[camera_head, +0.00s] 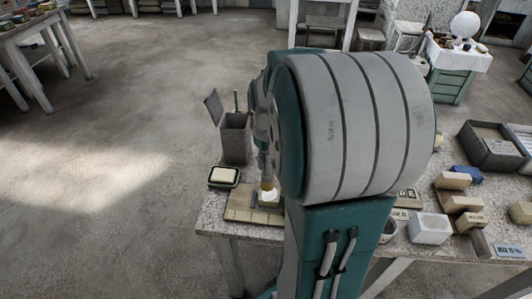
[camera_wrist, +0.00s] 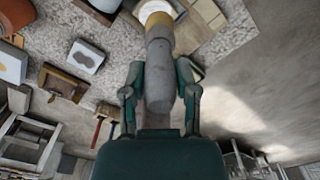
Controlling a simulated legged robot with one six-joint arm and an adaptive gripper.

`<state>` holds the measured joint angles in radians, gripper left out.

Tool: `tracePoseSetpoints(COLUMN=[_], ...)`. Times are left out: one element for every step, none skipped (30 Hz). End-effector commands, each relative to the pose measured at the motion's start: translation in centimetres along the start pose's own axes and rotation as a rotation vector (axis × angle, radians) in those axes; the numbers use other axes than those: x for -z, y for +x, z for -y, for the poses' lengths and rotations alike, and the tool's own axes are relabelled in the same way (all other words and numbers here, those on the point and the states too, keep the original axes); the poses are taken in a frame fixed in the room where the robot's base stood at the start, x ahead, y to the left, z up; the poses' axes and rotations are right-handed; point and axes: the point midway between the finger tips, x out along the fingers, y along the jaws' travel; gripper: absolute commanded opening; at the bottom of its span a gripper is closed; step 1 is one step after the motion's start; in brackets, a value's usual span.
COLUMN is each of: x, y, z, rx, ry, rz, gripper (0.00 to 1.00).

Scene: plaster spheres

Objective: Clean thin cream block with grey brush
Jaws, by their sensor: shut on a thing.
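My gripper (camera_wrist: 160,78) is shut on the grey handle of the brush (camera_wrist: 161,88) in the wrist view. The brush has a yellow band and points toward the top edge of that view. Whether the brush touches this block is unclear. Another cream block (camera_head: 223,174) lies in a dark dish to the left. My arm hides most of my gripper in the head view.
A grey container (camera_head: 236,140) holding upright tools stands behind the board. A white block (camera_head: 430,228), several tan blocks and a grey bin (camera_head: 488,146) are on the bench at right. Open floor lies left of the bench.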

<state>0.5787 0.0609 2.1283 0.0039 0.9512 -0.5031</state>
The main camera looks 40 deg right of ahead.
Motion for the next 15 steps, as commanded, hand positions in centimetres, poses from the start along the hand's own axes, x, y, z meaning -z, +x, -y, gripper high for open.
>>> tracePoseSetpoints(x=[0.0,0.0,0.0,0.0,0.0,0.0,0.0,0.0,0.0,0.0,0.0,0.0,-0.1,-0.1,-0.1], y=[0.6,0.8,1.1,1.3,1.5,1.8,1.9,2.0,2.1,2.2,2.2,2.4,2.5,2.7,2.9], z=[-0.1,-0.2,-0.2,-0.2,-0.2,-0.2,-0.1,0.0,0.0,0.0,0.1,0.2,0.3,0.4,0.5], rx=[0.002,0.002,0.002,0.002,0.002,0.001,0.001,0.0,0.0,0.0,0.0,-0.001,-0.002,-0.002,-0.002], ry=[0.001,0.0,0.0,0.0,0.0,0.001,0.001,0.001,0.001,0.001,0.001,0.001,0.001,0.0,0.0], rz=[0.002,0.001,0.001,0.001,0.0,0.0,0.0,0.001,0.001,0.0,0.0,0.0,0.0,0.0,0.0], gripper=[0.0,0.0,0.0,0.0,0.0,0.0,0.0,0.0,0.0,0.0,0.0,0.0,0.0,0.0,0.0])
